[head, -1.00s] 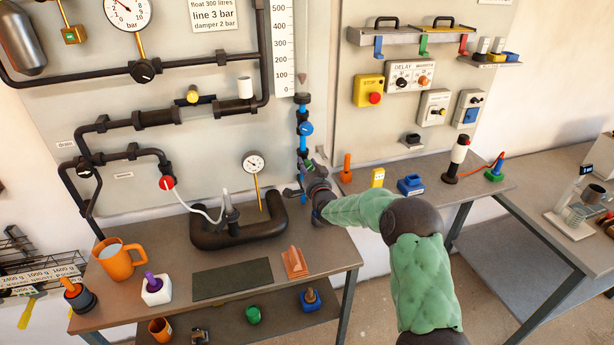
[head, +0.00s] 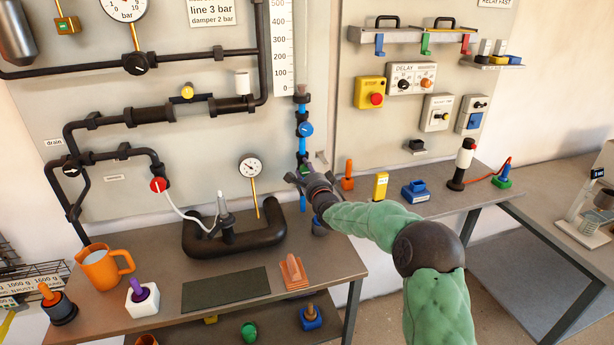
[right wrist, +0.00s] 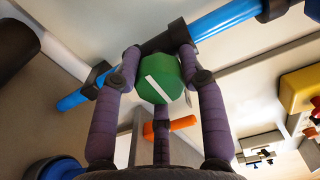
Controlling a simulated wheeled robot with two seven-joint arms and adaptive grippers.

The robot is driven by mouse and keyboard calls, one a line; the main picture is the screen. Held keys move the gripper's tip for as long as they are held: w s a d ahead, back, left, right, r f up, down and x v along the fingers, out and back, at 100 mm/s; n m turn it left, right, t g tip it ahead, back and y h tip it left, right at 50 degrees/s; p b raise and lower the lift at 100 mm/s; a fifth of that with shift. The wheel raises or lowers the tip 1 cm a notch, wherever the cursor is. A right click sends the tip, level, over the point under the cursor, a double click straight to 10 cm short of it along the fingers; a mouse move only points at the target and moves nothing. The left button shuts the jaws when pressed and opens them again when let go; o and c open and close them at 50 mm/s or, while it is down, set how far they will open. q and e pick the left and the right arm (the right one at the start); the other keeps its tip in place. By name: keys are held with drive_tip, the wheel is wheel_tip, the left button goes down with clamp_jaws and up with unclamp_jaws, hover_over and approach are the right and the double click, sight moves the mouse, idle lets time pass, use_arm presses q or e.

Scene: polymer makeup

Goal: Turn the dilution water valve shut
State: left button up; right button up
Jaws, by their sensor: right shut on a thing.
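A blue pipe (head: 302,115) runs down the panel beside the white scale. It carries a blue knob (head: 306,130) above and a green knob (right wrist: 160,80) below. In the right wrist view the green knob has a white line lying across the pipe's direction. My right gripper (head: 298,172) is at the lower part of this pipe. In the wrist view its purple fingers (right wrist: 160,75) lie on both sides of the green knob and are shut on it. In the head view the gripper mostly hides this knob. I cannot read a label naming either valve. My left gripper is not in view.
A black U-shaped pipe (head: 250,238) with a gauge stands left of my gripper. An orange block (head: 347,176), a yellow block (head: 380,186) and a blue holder (head: 416,192) stand to the right. An orange mug (head: 103,267) is at the bench's left.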

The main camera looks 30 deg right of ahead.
drive_tip(key=shift+a+f, duration=0.3)
drive_tip(key=shift+f, duration=0.2)
drive_tip(key=o, duration=1.2)
drive_tip(key=shift+c, duration=0.2)
drive_tip(key=shift+r, duration=0.25)
drive_tip(key=shift+d+r, duration=0.1)
drive_tip(key=shift+s, duration=0.15)
drive_tip(key=v, duration=1.1)
drive_tip(key=shift+s, duration=0.35)
